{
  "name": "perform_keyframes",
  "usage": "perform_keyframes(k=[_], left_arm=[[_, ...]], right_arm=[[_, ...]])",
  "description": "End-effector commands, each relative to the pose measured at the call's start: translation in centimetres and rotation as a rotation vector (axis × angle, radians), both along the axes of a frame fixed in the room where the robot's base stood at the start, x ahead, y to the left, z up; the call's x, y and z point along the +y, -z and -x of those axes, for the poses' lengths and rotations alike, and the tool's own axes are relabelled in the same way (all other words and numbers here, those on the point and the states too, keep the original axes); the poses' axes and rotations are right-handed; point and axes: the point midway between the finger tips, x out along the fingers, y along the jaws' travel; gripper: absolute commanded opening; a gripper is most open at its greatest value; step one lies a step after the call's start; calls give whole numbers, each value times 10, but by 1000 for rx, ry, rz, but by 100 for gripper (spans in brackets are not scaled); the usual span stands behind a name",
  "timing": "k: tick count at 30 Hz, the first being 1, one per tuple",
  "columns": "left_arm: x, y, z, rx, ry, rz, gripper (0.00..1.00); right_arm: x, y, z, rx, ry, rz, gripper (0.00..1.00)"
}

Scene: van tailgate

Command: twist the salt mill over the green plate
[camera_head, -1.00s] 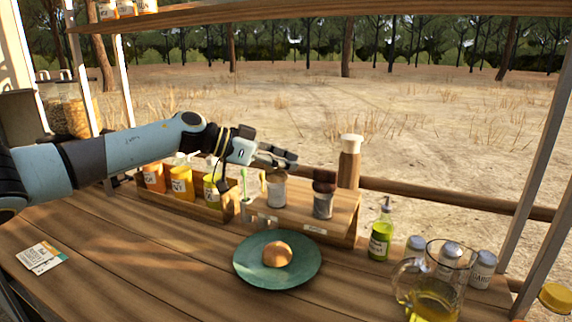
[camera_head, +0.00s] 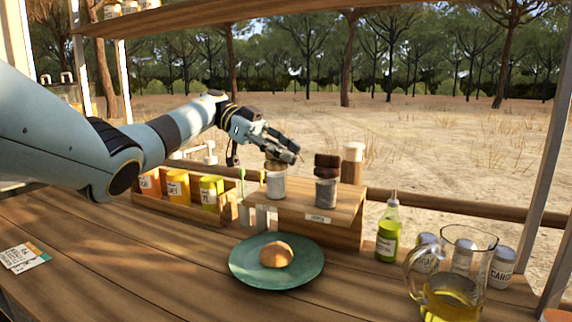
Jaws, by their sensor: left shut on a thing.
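The salt mill, a pale grey-white cylinder with a light wooden top (camera_head: 276,185), stands upright on the wooden riser (camera_head: 345,200). My left gripper (camera_head: 287,152) is at its top and shut on it; the fingers partly hide the top. The green plate (camera_head: 243,269) lies on the table in front of the riser, holding a round brown bun-like piece of food (camera_head: 276,255). A second mill with a dark brown top (camera_head: 326,180) stands just right of the salt mill. My right gripper is out of view.
A crate (camera_head: 218,219) of yellow and orange containers stands left of the riser. A tall pale-topped bottle (camera_head: 353,160) is behind it. A green oil bottle (camera_head: 388,235), several jars and a glass jug (camera_head: 450,290) stand right. The table's left front is mostly clear, with cards (camera_head: 24,257).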

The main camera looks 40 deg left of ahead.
Motion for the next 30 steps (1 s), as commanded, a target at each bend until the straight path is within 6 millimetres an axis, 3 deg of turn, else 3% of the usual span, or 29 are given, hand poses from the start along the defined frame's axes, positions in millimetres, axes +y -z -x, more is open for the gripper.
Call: perform_keyframes(k=[1, 19, 21, 26, 30], left_arm=[[1, 7, 1, 12, 12, -3, 0], [1, 5, 3, 16, 53, -6, 0], [1, 5, 3, 15, 52, -6, 13], [1, 5, 3, 14, 51, -7, 34], [1, 4, 2, 12, 51, -6, 35]], right_arm=[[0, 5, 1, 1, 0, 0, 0], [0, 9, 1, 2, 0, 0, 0], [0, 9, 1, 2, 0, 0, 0], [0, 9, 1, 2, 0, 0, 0], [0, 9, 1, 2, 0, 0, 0]])
